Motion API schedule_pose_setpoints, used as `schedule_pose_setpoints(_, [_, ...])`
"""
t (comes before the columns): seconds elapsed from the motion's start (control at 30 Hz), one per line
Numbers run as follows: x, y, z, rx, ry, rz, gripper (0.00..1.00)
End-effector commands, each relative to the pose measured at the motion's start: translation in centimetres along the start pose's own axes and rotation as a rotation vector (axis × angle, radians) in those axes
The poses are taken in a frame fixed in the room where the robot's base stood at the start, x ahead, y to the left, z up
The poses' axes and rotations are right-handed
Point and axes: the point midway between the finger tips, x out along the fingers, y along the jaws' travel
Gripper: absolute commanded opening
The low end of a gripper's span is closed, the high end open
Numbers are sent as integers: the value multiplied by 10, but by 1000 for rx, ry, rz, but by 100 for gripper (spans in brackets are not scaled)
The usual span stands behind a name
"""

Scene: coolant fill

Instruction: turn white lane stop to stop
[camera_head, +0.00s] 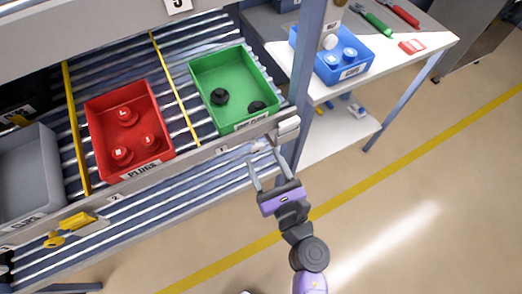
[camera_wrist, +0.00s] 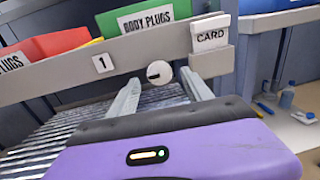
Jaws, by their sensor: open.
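The white lane stop (camera_wrist: 159,73) shows in the wrist view as a round white knob with a dark slot, on the grey front rail below the body plugs label. In the head view it is a small pale shape (camera_head: 258,146) under the rail, partly lost near the fingers. My gripper (camera_head: 262,156) is open just in front of the rail. In the wrist view my gripper's fingers (camera_wrist: 160,84) stand on either side of the knob, apart from each other. I cannot tell whether they touch it.
A green bin (camera_head: 236,82) and a red bin (camera_head: 128,132) sit on the roller lanes above. A yellow lane stop (camera_head: 72,226) is on the rail at left. A white card holder (camera_wrist: 210,34) is just above right of the knob. A blue post (camera_head: 306,50) stands at right.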

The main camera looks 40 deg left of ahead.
Motion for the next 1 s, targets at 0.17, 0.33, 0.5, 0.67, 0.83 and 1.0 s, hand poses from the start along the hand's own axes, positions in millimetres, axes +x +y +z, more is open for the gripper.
schedule_pose_setpoints(0.17, [21, 0, 0, 0, -1, 1, 59])
schedule_pose_setpoints(0.33, [28, 0, 0, 1, 1, 0, 59])
schedule_pose_setpoints(0.5, [28, 0, 0, 1, 1, -1, 59])
schedule_pose_setpoints(0.67, [28, 0, 0, 1, 1, 0, 37])
schedule_pose_setpoints(0.83, [28, 0, 0, 1, 0, 0, 4])
schedule_pose_setpoints(1.0, [28, 0, 0, 1, 0, 0, 0])
